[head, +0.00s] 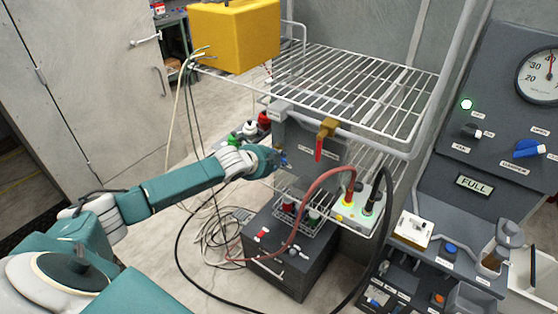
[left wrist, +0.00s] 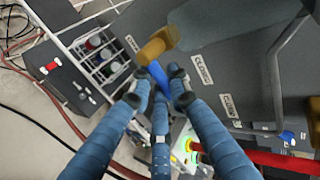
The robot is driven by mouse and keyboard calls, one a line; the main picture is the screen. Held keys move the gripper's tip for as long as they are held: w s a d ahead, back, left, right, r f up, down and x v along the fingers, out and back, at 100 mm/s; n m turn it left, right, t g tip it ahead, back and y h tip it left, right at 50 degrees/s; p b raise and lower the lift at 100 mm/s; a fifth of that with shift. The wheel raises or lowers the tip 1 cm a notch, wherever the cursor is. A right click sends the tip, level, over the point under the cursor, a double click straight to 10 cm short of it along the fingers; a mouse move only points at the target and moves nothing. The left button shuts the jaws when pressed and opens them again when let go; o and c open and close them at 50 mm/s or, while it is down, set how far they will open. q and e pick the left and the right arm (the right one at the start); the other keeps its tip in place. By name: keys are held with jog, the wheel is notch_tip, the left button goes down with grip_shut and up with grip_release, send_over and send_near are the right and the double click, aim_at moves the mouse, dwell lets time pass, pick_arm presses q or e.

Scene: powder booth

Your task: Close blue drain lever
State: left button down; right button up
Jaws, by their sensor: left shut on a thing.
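The blue drain lever (left wrist: 159,76) is in the left wrist view, joined to a brass valve body (left wrist: 153,50) on a grey panel. It slants down from the brass, between my fingertips. My left gripper (left wrist: 160,88) is shut on it; the fingers hide its lower end. In the head view, my left gripper (head: 279,160) is at the left side of the grey tank (head: 305,145), below the wire shelf. The lever is mostly hidden there by the hand. CLOSED labels (left wrist: 202,69) show beside the lever. My right gripper is not in view.
A red lever (head: 319,149) on a brass valve (head: 327,127) hangs at the tank's front. A wire shelf (head: 350,85) lies above. A dark box (head: 290,262), hoses and cables are below. A control panel (head: 500,150) stands at the right.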

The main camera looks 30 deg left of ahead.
pick_arm(q)
jog(key=shift+w+r, duration=0.1)
jog(key=shift+r, duration=0.1)
jog(key=c, duration=1.7)
grip_release()
jog(key=shift+s, duration=0.2)
jog(key=v, duration=1.1)
jog(key=shift+s+r, duration=0.25)
jog(key=shift+s, duration=0.05)
